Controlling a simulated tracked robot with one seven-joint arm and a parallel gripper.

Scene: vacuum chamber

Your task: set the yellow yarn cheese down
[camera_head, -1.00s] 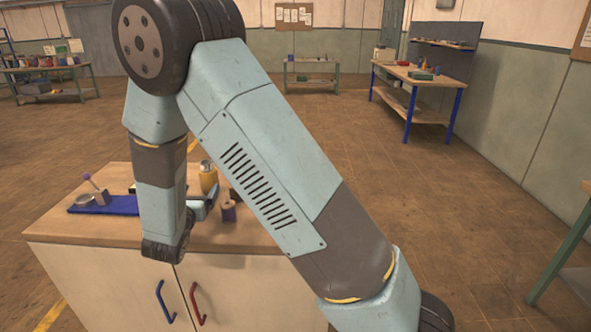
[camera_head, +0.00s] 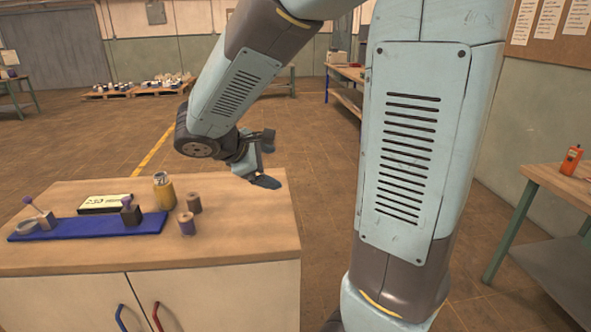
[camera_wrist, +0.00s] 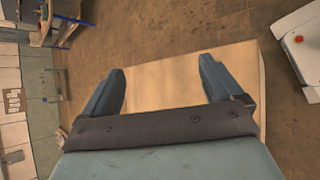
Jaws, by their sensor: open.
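A yellow cylinder with a grey top, which looks like the yellow yarn cheese (camera_head: 164,194), stands upright on the wooden cabinet top (camera_head: 240,225), behind the blue mat's right end. My gripper (camera_head: 268,160) is to its right and higher, over or near the cabinet's far right corner, clear of it. My gripper's jaws are apart and empty, which the wrist view also shows (camera_wrist: 162,68). Only bare wood and floor show between the fingers there. The yellow cylinder is not visible in the wrist view.
A brown spool (camera_head: 194,203) and a purple-wound spool (camera_head: 187,224) stand close right of the yellow cylinder. The blue mat (camera_head: 80,228) bears a grey ring and small blocks with knobs. A display box (camera_head: 105,203) lies behind it. The cabinet top's right side is bare.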

